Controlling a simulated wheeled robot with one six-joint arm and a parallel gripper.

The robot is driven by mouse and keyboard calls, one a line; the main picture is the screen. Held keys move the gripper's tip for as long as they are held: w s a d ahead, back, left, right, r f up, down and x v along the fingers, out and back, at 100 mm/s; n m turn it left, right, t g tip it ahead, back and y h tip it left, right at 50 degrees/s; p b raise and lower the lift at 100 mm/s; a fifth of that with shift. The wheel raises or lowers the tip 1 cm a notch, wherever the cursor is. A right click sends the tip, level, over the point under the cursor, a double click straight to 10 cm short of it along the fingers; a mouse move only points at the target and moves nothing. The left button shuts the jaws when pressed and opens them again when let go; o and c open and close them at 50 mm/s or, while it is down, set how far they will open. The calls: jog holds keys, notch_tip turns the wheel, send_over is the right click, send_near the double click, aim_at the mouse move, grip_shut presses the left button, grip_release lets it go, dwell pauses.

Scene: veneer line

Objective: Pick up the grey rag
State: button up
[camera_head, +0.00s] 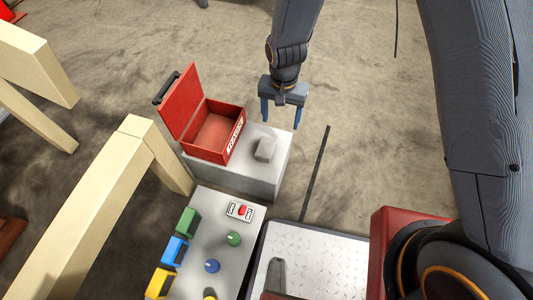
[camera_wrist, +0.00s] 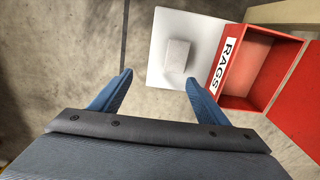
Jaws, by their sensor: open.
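The grey rag (camera_head: 265,149) is a small pale block-like bundle lying on top of a light grey pedestal (camera_head: 262,180), just right of the red box. In the wrist view the rag (camera_wrist: 177,54) lies ahead of my fingers, on the pale top. My gripper (camera_head: 281,122) has two blue fingers spread apart with nothing between them. It hangs over the pedestal's far right edge, apart from the rag. In the wrist view my gripper (camera_wrist: 158,80) shows both fingertips, and the rag is beyond them.
An open red box (camera_head: 199,151) labelled RAGS stands beside the rag, its lid raised. A nearer grey table (camera_head: 208,240) holds a red switch (camera_head: 241,211), coloured blocks and knobs. Cream beams (camera_head: 95,225) stand left. Floor right of the pedestal is mostly clear.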

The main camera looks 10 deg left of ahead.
jog(key=b, duration=0.3)
send_over(266, 147)
jog(key=f, duration=0.9)
jog(key=shift+s+a+f, duration=0.1)
jog(key=shift+s+f, duration=0.2)
jog(key=shift+f, duration=0.1)
jog(key=f, duration=0.2)
jog(key=f+b, duration=0.1)
jog(key=f, duration=0.2)
jog(key=f+b, duration=0.1)
jog(key=f, duration=0.1)
jog(key=shift+w+f, duration=0.2)
jog(key=shift+w, duration=0.2)
jog(key=c, duration=1.1)
jog(key=shift+c, duration=0.2)
notch_tip(266, 147, up, 10)
jog(key=p, duration=0.2)
jog(key=shift+p, duration=0.4)
